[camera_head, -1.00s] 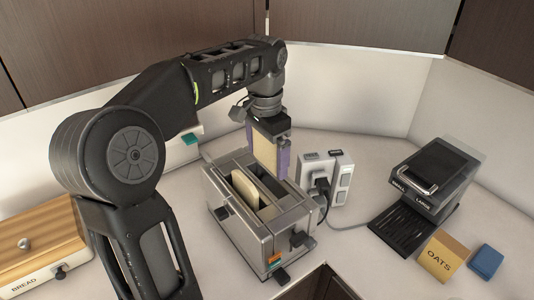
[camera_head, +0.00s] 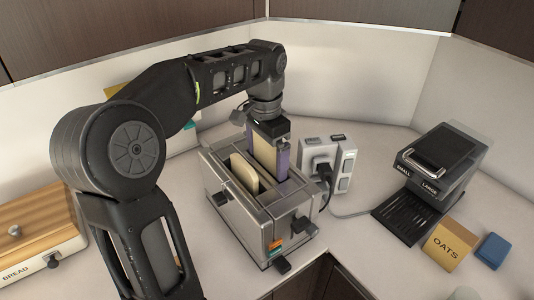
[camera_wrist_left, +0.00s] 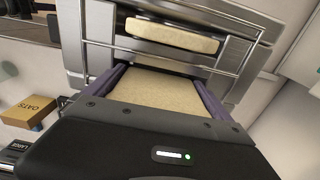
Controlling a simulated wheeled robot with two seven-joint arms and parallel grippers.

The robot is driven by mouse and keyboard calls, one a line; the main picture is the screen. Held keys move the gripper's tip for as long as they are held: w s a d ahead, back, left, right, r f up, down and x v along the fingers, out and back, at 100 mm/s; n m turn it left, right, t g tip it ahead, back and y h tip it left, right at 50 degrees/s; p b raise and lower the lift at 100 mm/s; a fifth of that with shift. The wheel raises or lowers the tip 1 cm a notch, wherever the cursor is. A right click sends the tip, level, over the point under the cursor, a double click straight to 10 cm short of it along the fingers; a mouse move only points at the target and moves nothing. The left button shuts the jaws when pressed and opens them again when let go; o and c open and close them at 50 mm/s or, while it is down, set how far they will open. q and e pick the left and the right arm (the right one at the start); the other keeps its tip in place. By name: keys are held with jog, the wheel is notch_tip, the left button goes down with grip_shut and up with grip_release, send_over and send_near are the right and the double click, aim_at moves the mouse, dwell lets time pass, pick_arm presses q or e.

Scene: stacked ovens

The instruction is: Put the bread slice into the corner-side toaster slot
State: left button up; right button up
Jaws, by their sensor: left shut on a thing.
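The silver toaster (camera_head: 238,222) stands on the counter with two long slots. One bread slice (camera_head: 245,174) sits in the slot on the left in the head view; it also shows in the left wrist view (camera_wrist_left: 165,36). My left gripper (camera_head: 268,168) is over the other slot, on the corner side. It is shut on a second bread slice (camera_head: 263,152), held upright between purple fingers; this slice also shows in the left wrist view (camera_wrist_left: 155,90). Its lower edge is at the slot opening, and how deep it goes is hidden. My right gripper is not in view.
A power outlet block (camera_head: 330,165) with a plugged black cord stands right behind the toaster. A coffee machine (camera_head: 440,165), an oats box (camera_head: 448,246) and a blue block (camera_head: 490,250) are at the right. A bread box (camera_head: 40,230) is at the left.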

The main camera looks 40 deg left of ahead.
pick_arm(q)
jog(key=shift+f+b, duration=0.5)
jog(key=shift+f, duration=0.6)
